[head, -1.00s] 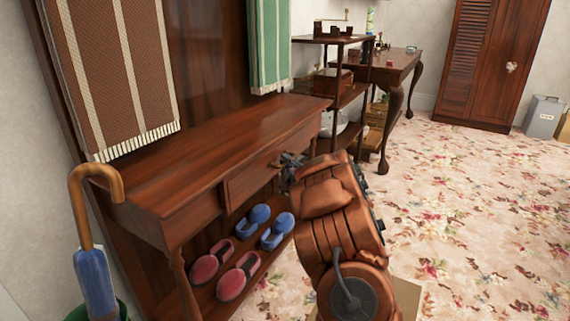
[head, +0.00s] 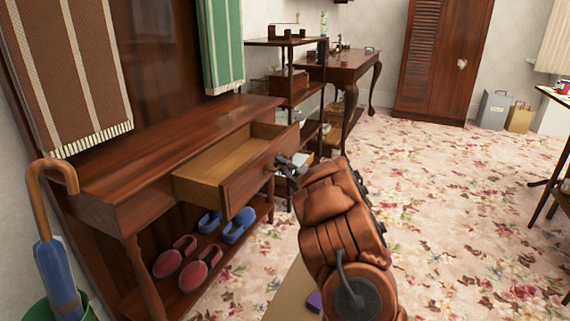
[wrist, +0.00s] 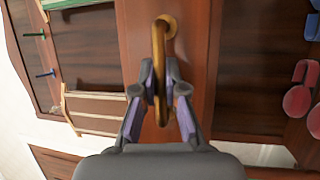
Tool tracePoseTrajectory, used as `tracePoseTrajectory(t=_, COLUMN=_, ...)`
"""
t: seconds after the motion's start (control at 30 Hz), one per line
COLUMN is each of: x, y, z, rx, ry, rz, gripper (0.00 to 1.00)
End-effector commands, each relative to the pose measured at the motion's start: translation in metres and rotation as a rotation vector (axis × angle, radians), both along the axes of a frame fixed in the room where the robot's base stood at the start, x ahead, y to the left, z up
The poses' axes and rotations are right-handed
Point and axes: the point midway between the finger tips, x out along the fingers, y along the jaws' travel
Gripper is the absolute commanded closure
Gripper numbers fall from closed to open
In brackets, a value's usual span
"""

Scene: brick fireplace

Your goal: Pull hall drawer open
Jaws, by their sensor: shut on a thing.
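The hall drawer (head: 238,163) is pulled well out of the dark wooden hall stand (head: 150,150), and its light wooden inside shows empty in the head view. Its brass handle (wrist: 160,60) stands out from the drawer front (wrist: 195,70) in the wrist view. My gripper (wrist: 160,88) is shut on that handle, with one finger on each side of it. In the head view my gripper (head: 284,167) is at the drawer front, partly hidden by my arm.
Red slippers (head: 190,264) and blue slippers (head: 238,224) lie on the stand's lower shelf. An umbrella (head: 57,260) stands at the left. A side table (head: 345,66) and shelf unit (head: 290,85) stand behind. The flowered carpet (head: 450,200) at right is clear.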

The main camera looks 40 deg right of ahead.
Motion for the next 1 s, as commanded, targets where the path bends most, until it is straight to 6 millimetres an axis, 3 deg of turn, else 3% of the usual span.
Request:
tracePoseTrajectory(t=0.23, x=0.000, y=-0.001, z=0.000, rx=0.002, ry=-0.001, rz=-0.005, gripper=1.00)
tracePoseTrajectory(t=0.27, x=0.000, y=-0.001, z=0.000, rx=0.002, ry=-0.001, rz=-0.005, gripper=0.86)
tracePoseTrajectory(t=0.5, x=0.001, y=0.000, z=0.000, rx=0.000, ry=-0.001, rz=-0.002, gripper=0.63)
tracePoseTrajectory(t=0.83, x=-0.002, y=-0.001, z=0.000, rx=0.000, ry=-0.001, rz=-0.002, gripper=0.63)
tracePoseTrajectory(t=1.0, x=-0.018, y=-0.002, z=-0.003, rx=0.000, ry=-0.002, rz=-0.004, gripper=0.63)
